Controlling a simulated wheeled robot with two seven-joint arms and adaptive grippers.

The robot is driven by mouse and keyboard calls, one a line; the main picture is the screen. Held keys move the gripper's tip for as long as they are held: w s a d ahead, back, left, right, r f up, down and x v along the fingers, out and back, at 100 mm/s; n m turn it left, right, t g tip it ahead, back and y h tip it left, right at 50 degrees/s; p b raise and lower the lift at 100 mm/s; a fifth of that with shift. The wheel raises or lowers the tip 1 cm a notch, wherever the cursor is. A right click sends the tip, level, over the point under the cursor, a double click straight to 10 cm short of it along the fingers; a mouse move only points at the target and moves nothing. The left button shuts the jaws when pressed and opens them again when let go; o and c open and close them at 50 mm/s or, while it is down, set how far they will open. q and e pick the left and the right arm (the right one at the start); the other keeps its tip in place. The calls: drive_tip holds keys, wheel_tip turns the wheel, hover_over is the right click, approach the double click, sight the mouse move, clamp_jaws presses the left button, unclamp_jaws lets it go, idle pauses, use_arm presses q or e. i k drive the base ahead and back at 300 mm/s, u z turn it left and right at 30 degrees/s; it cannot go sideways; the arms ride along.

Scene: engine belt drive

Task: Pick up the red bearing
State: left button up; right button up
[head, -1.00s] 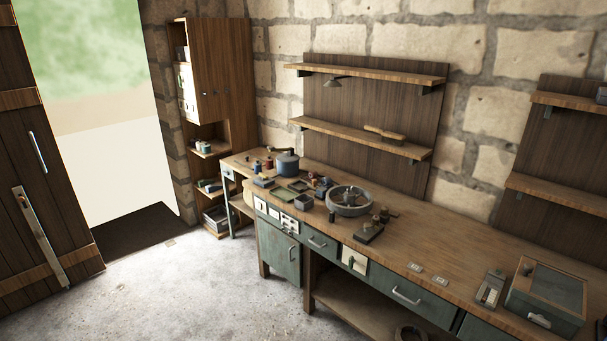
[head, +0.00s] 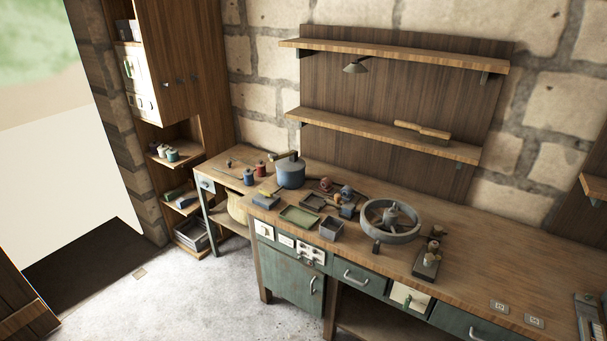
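Neither of my grippers is in the head view. A small dark reddish part (head: 325,184) lies on the workbench behind the trays, near a small blue part (head: 346,192). It may be the red bearing, but it is too small to tell. A red spool-like piece (head: 261,170) stands further left on the lower side table, beside a blue one (head: 249,177).
The workbench (head: 480,260) runs along the stone wall. A large grey spoked wheel (head: 390,221), a green tray (head: 299,217), a grey box (head: 331,228) and a blue pot (head: 290,172) stand around the small parts.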

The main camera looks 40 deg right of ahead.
sight(325, 184)
drive_tip(key=i, duration=1.05)
drive_tip(key=z, duration=1.75)
